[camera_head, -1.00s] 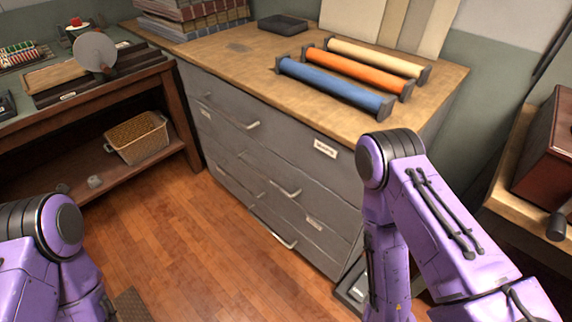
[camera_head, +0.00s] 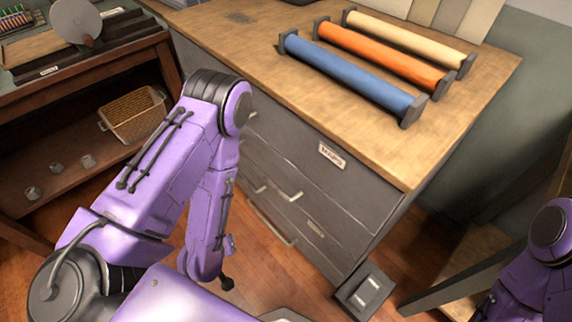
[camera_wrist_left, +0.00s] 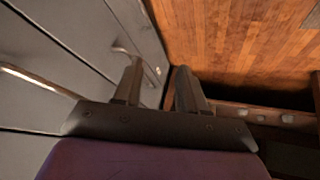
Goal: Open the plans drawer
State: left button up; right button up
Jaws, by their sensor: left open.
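The grey drawer cabinet (camera_head: 300,150) has bar handles. A white label (camera_head: 331,154) sits on its upper front, and a lower label (camera_head: 315,228) is too small to read, so I cannot tell which drawer holds plans. One handle (camera_head: 290,196) and a lower handle (camera_head: 270,226) show in the head view; the visible drawer fronts look shut. My right gripper is out of view.
Blue (camera_head: 345,77), orange (camera_head: 380,55) and cream rolls (camera_head: 408,38) lie on the cabinet's wooden top (camera_head: 270,60). A wooden workbench with a basket (camera_head: 133,114) stands left. A small grey box (camera_head: 364,293) sits on the floor by the cabinet's right corner.

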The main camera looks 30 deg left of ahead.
pick_arm(q)
jog(key=w+a+f+n+t+h+b, duration=0.1)
jog(key=w+f+n+t+b, duration=0.1)
jog(key=w+n+t+b, duration=0.5)
jog(key=n+t+h+b, duration=0.1)
jog(key=t+h+b, duration=0.15)
jog(key=b, duration=0.25)
send_near(261, 171)
jog(key=shift+n+t+y, duration=0.25)
jog(key=shift+n+y, duration=0.05)
jog(key=shift+y, duration=0.05)
jog(key=w+f+b, duration=0.1)
jog(key=w, duration=0.2)
jog(key=w+f+b, duration=0.1)
jog(key=w, duration=0.2)
jog(key=w+f+b, duration=0.1)
jog(key=w, duration=0.2)
jog(key=shift+d+b, duration=0.15)
jog(key=shift+b, duration=0.2)
jog(key=shift+w, duration=0.4)
grip_shut()
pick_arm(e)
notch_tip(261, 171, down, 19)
